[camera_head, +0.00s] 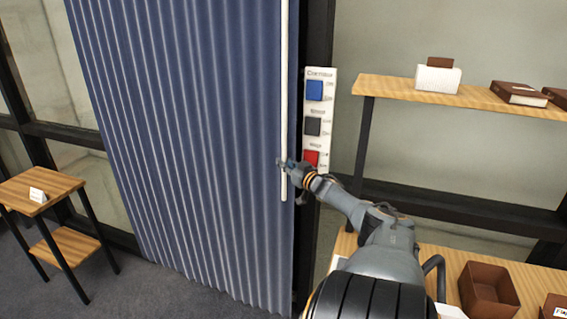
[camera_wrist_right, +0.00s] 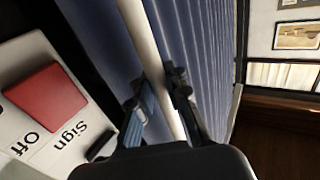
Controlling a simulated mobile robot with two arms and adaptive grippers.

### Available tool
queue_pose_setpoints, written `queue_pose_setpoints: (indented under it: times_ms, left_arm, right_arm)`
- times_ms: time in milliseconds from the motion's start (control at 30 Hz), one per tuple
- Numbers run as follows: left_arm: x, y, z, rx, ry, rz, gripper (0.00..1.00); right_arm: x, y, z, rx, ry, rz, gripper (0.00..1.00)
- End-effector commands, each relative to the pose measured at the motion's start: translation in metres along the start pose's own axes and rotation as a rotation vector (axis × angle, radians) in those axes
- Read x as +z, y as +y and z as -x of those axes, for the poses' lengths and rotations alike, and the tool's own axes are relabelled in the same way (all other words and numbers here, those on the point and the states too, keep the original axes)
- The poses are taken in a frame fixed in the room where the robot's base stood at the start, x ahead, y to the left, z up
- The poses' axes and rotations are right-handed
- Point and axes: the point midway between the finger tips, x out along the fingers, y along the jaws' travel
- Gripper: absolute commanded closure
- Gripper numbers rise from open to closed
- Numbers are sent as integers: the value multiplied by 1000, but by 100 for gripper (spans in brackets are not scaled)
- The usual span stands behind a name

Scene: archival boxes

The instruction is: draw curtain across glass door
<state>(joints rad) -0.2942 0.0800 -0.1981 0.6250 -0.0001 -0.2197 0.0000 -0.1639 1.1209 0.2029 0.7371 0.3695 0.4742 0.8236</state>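A blue pleated curtain (camera_head: 185,130) hangs across the dark-framed glass, with its right edge at the dark post beside the switch panel. A white vertical rod (camera_head: 284,110) hangs along that right edge. My right gripper (camera_head: 284,166) is at the lower part of the rod. In the right wrist view, the rod (camera_wrist_right: 142,40) passes between the two fingers (camera_wrist_right: 160,97), which look closed in around it; the curtain (camera_wrist_right: 195,50) is right behind. Uncovered glass (camera_head: 60,65) shows left of the curtain. My left gripper is not in view.
A switch panel (camera_head: 318,120) with blue, black and red buttons is just right of the rod, close to my right wrist. A wooden shelf (camera_head: 400,88) with books stands right. A small side table (camera_head: 35,190) stands left, with bare carpet (camera_head: 150,290) between.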

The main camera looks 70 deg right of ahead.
Motion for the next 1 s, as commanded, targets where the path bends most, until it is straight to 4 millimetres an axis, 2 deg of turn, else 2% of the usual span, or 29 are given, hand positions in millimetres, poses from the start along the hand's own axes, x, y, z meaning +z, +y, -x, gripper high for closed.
queue_pose_setpoints:
  times_ms: [33,133,167,433,567,867,1000]
  left_arm:
    - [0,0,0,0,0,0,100]
    - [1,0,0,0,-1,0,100]
    - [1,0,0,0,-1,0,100]
    - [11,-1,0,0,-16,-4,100]
    - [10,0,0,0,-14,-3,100]
    - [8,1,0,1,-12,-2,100]
    - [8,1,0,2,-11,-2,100]
  right_arm:
    - [13,0,4,2,-22,5,84]
    - [12,1,4,4,-20,4,64]
    - [11,1,3,4,-19,4,62]
    - [6,1,2,3,-11,2,62]
    - [6,0,5,3,-10,1,62]
    - [6,1,28,3,-12,2,62]
    - [8,0,46,2,-14,1,62]
